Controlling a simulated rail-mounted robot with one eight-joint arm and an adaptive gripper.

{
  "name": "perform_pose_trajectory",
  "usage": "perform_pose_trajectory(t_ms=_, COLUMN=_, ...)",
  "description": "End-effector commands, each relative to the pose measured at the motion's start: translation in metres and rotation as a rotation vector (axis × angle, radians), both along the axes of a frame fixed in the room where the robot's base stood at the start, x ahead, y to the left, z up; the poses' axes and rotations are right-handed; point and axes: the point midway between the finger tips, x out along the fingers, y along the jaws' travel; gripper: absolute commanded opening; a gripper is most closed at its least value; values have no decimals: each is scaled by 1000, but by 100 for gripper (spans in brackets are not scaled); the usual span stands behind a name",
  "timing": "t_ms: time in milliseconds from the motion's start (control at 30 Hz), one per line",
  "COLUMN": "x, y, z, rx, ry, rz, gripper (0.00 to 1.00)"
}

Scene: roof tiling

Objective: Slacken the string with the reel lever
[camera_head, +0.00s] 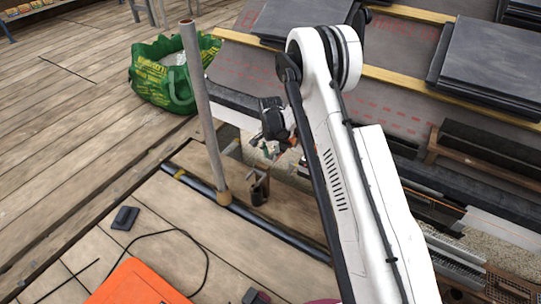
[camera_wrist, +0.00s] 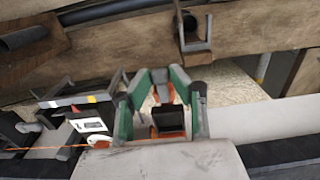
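My gripper (camera_wrist: 163,85) shows in the wrist view with green fingers and orange parts near the tips. In the head view my gripper (camera_head: 270,149) is small and partly blocked by my arm. A dark block (camera_wrist: 168,121) shows between the fingers; I cannot tell whether it is the reel lever or whether the fingers touch it. A thin orange string (camera_wrist: 52,147) runs from the left edge toward a white-faced device (camera_wrist: 91,119) beside the left finger. The reel itself is not clearly made out.
A metal bracket (camera_wrist: 196,42) sits on a timber beam beyond the gripper. In the head view a grey pole (camera_head: 203,110) stands left of my arm, with a green bag (camera_head: 165,78) behind it. Stacked slates (camera_head: 490,60) lie at right. Plank floor at left is mostly clear.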

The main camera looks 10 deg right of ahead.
Motion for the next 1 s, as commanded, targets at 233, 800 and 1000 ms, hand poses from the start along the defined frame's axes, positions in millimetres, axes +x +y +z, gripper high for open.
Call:
perform_pose_trajectory(t_ms=233, x=0, y=0, z=0, rx=4, ry=4, rz=0, gripper=0)
perform_pose_trajectory(t_ms=800, x=6, y=-7, z=10, rx=222, ry=212, rz=-2, gripper=0)
perform_pose_trajectory(t_ms=1000, x=8, y=-9, z=14, rx=306, ry=295, rz=-1, gripper=0)
